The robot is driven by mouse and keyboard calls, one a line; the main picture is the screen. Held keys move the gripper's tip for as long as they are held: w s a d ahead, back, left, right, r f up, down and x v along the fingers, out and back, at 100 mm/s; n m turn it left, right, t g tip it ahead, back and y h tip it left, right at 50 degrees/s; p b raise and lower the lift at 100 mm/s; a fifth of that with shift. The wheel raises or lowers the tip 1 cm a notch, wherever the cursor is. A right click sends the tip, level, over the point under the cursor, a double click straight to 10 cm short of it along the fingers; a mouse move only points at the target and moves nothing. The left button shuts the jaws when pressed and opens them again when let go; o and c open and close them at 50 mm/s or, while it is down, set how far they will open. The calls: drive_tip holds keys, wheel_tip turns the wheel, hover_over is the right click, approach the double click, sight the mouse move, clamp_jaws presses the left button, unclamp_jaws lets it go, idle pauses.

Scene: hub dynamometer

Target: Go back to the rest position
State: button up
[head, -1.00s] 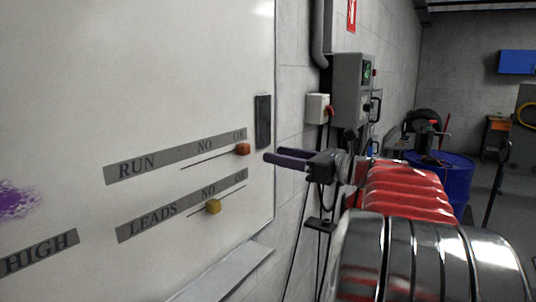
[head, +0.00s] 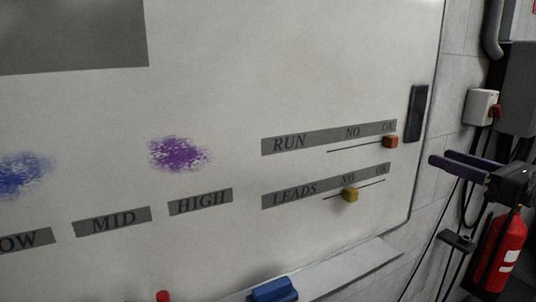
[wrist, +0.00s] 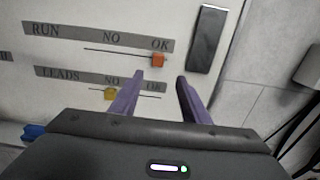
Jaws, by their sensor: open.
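My gripper (head: 440,157) is at the right side of the head view, just right of the whiteboard's edge. Its two purple fingers are apart with nothing between them. In the wrist view the open fingers (wrist: 160,77) point toward the whiteboard (head: 330,60). The orange-red knob (head: 390,141) sits at the OK end of the RUN line; it also shows in the wrist view (wrist: 157,60), with no finger seen touching it. The yellow knob (head: 350,194) sits on the LEADS line below NO, partway along.
A dark block (head: 416,113) is on the board's right edge. A ledge (head: 345,272) runs below, with a blue eraser-like object (head: 273,290). A red extinguisher (head: 500,255), a white box (head: 481,107) and hanging cables are at the right, by the wall.

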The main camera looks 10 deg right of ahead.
drive_tip(key=a+f+n+g+y, duration=0.1)
drive_tip(key=a+f+n+g, duration=0.45)
drive_tip(key=a, duration=0.75)
drive_tip(key=a+f+n+g, duration=0.3)
drive_tip(key=a+f+n, duration=0.5)
drive_tip(key=a, duration=0.5)
drive_tip(key=s+a+f+n+g+h, duration=0.1)
drive_tip(key=s+a+f+n, duration=0.3)
drive_tip(key=n, duration=0.6)
drive_tip(key=s+a+f+n+g+h, duration=0.2)
drive_tip(key=s+a+f+n+h, duration=0.2)
drive_tip(key=s+f+n, duration=0.5)
drive_tip(key=shift+a+n+h, duration=0.3)
drive_tip(key=shift+a+n, duration=0.05)
drive_tip(key=shift+a, duration=0.4)
drive_tip(key=shift+f, duration=0.1)
drive_tip(key=shift+c, duration=0.3)
drive_tip(key=shift+c, duration=1.1)
